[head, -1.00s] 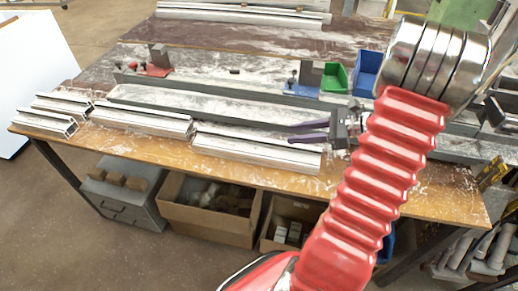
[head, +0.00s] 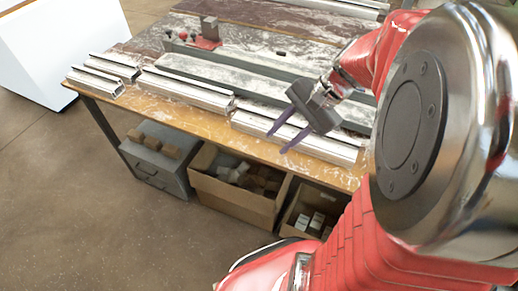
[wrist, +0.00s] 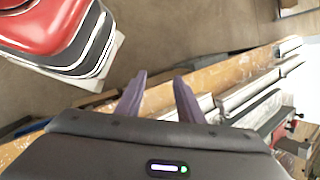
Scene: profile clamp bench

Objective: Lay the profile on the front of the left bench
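Several silvery aluminium profiles lie along the front of the wooden bench (head: 200,123). Two short ones (head: 110,67) are at the left end, a longer one (head: 186,92) lies in the middle, and another long one (head: 310,139) lies on the right. I cannot tell which is the task's profile. My gripper (head: 277,143) has two purple fingers, parted and empty. In the head view they overlap the right profile and point toward the front edge; the height above it is unclear. In the wrist view the open fingers (wrist: 160,76) show the bench edge beyond them.
A long grey rail (head: 215,72) runs behind the profiles, with a red clamp and grey block (head: 208,32) further back. Below the bench are a grey drawer box (head: 160,160) and cardboard boxes (head: 232,200). My arm hides the bench's right part.

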